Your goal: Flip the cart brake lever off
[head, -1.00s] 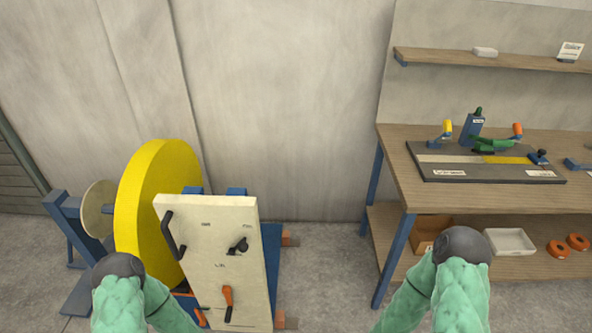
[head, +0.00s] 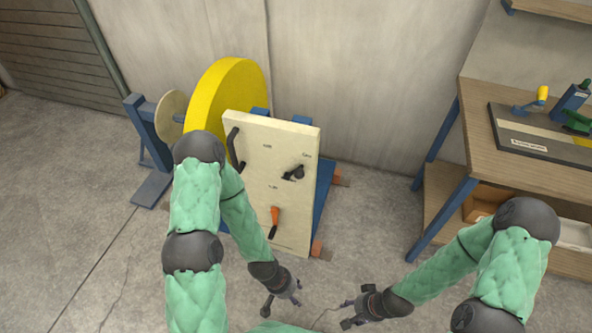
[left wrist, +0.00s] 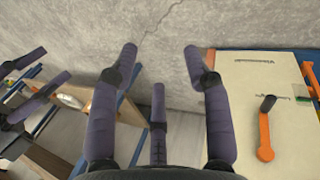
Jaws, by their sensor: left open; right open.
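The cart's pale panel (head: 252,185) stands in front of the yellow reel. An orange lever with a black end (head: 274,220) is low on it, its orange handle pointing up in the head view. It also shows in the left wrist view (left wrist: 265,138), right of my fingers. A second orange piece (left wrist: 309,80) shows at that view's right edge. The label print is too small to read. My left gripper (head: 282,300) is open and empty, in front of and below the panel, apart from the lever. My right gripper (head: 346,313) is open and empty, further right.
The yellow reel (head: 228,88) and a black handle (head: 234,148) are at the cart's left. A black knob (head: 294,173) is higher on the panel. A workbench (head: 510,158) stands at the right. Bare floor lies between cart and bench.

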